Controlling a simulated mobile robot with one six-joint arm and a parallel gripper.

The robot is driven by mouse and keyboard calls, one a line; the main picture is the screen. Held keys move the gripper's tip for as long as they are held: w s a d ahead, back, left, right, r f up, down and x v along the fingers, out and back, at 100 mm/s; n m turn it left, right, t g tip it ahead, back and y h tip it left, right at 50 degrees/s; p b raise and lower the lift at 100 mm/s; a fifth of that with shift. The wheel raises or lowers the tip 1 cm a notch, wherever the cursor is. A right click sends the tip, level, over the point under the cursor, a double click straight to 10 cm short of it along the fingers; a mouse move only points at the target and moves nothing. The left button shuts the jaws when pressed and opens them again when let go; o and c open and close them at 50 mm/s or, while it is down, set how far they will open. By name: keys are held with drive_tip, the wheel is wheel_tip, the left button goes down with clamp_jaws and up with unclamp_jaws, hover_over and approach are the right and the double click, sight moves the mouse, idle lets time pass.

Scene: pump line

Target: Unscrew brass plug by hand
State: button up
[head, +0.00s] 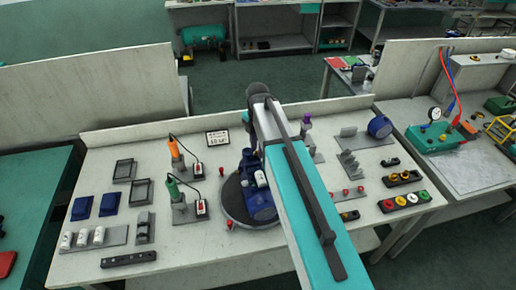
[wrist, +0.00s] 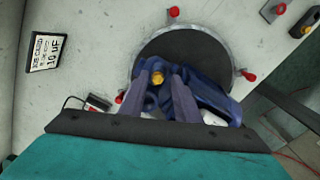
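A blue pump (head: 259,205) sits on a round dark turntable (head: 235,203) in the middle of the bench. In the wrist view the pump (wrist: 205,97) lies beneath my gripper (wrist: 167,78). The brass plug (wrist: 157,77) shows as a small yellow spot on the pump, between the fingertips and closer to the left one. The two fingers stand apart, with a gap between them. I cannot tell whether either finger touches the plug. In the head view my arm hides the gripper and the plug.
Red knobs (wrist: 249,75) stand around the turntable (wrist: 190,48). A small sign (head: 217,138) stands behind it. Two corded tools (head: 184,195) stand on the left, with trays and blue blocks (head: 82,208) beyond. Racks and a strip of coloured caps (head: 404,201) are on the right.

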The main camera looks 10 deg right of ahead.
drive_tip(key=shift+m, duration=1.2)
drive_tip(key=shift+m, duration=1.4)
drive_tip(key=shift+c, duration=0.5)
drive_tip(key=shift+f, duration=0.1)
clamp_jaws()
drive_tip(key=shift+n, duration=0.3)
drive_tip(key=shift+s+n, duration=0.1)
drive_tip(key=shift+n, duration=1)
